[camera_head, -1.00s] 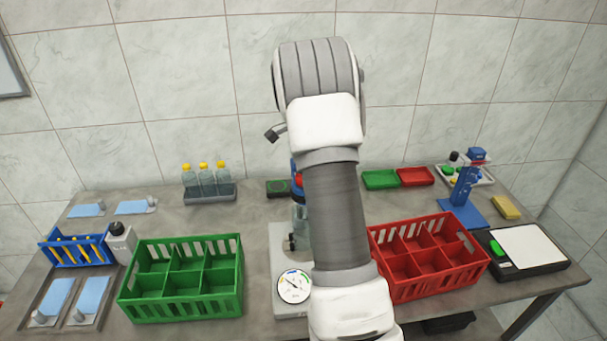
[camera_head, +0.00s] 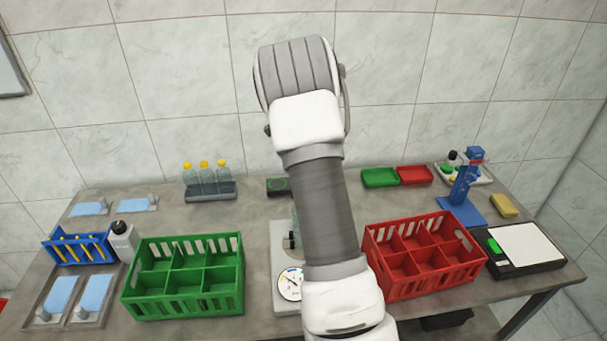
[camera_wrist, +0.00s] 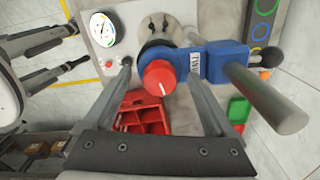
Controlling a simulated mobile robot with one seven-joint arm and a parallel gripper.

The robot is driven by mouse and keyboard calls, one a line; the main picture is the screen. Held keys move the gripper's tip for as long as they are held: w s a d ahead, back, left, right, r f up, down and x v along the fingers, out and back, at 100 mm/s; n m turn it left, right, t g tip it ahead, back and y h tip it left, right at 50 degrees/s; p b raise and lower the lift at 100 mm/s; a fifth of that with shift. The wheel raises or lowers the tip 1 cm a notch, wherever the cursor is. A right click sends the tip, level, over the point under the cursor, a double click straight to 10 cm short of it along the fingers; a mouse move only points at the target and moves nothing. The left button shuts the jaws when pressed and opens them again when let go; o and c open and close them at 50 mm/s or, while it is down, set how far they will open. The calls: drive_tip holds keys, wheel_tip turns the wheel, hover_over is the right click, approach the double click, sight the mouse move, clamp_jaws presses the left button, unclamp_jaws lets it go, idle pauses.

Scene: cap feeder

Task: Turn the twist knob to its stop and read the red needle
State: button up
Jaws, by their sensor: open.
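In the wrist view the red twist knob (camera_wrist: 158,78) faces me, with a white line on it pointing down and slightly right. It sits on a blue head (camera_wrist: 215,62) with a grey bar sticking out. My gripper (camera_wrist: 160,70) is open, with one finger on each side of the knob; I cannot tell if either touches it. The round white dial (camera_wrist: 103,29) with a coloured arc is on the grey base plate, and it also shows in the head view (camera_head: 290,285). The needle is too small to read. In the head view my arm hides the knob and gripper.
A green crate (camera_head: 240,262) stands left of the device and a red crate (camera_head: 374,262) right of it. Bottles in a rack (camera_head: 210,191) are behind. A blue stand (camera_head: 463,207) and a black scale (camera_head: 545,265) are at the right.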

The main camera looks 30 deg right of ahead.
drive_tip(key=shift+r, duration=0.15)
drive_tip(key=shift+r+p, duration=2.65)
drive_tip(key=shift+r, duration=0.75)
